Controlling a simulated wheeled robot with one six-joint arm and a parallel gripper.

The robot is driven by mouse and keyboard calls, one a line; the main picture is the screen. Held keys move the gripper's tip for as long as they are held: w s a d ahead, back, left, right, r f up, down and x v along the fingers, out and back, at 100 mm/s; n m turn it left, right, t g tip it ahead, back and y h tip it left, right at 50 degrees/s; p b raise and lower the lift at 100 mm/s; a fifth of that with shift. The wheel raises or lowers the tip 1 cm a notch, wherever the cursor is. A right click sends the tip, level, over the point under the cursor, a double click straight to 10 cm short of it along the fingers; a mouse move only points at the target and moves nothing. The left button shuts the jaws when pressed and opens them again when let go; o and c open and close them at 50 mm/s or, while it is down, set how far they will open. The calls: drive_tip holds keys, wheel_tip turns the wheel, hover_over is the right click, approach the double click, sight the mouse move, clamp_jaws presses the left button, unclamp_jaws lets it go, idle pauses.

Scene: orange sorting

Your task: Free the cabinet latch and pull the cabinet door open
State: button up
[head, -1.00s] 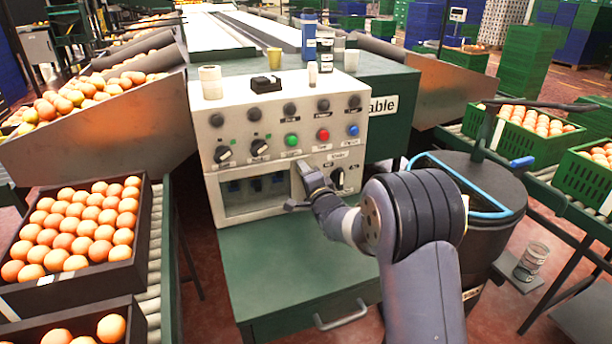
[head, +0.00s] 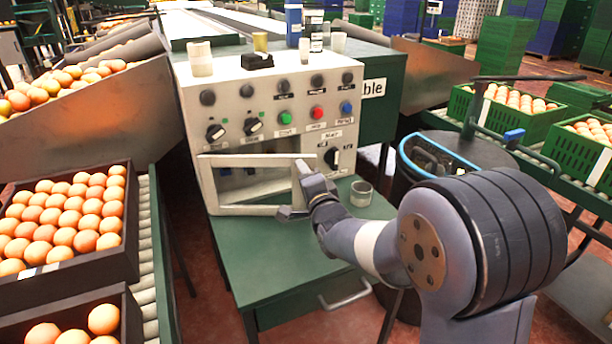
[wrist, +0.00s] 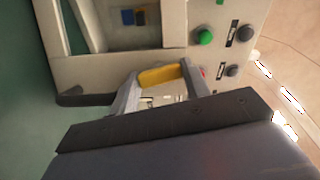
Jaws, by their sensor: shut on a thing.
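The cream cabinet (head: 190,120) stands on a green table. Its window-framed door (head: 245,210), low on the front, stands ajar, its right side out from the cabinet face. Small blue items show inside. My gripper (head: 300,190) is at the door's right edge. In the wrist view, my gripper (wrist: 158,88) is shut around a yellow piece (wrist: 160,76), seemingly a handle; the exact contact is partly hidden. The cabinet (wrist: 185,50) and the pale door frame (wrist: 65,30) show there too. A black turn knob (head: 332,157), probably the latch, sits upright right of the door.
Cups and bottles stand on the cabinet's top. A glass (head: 361,193) is right of my gripper. The green table (head: 260,255) has clear room in front of the door. Crates of oranges (head: 65,225) flank it at left; a black bin (head: 470,150) stands at right.

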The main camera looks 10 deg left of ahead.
drive_tip(key=shift+s+a, duration=0.25)
drive_tip(key=o, duration=1.4)
drive_tip(key=shift+a, duration=0.1)
drive_tip(key=shift+c, duration=0.2)
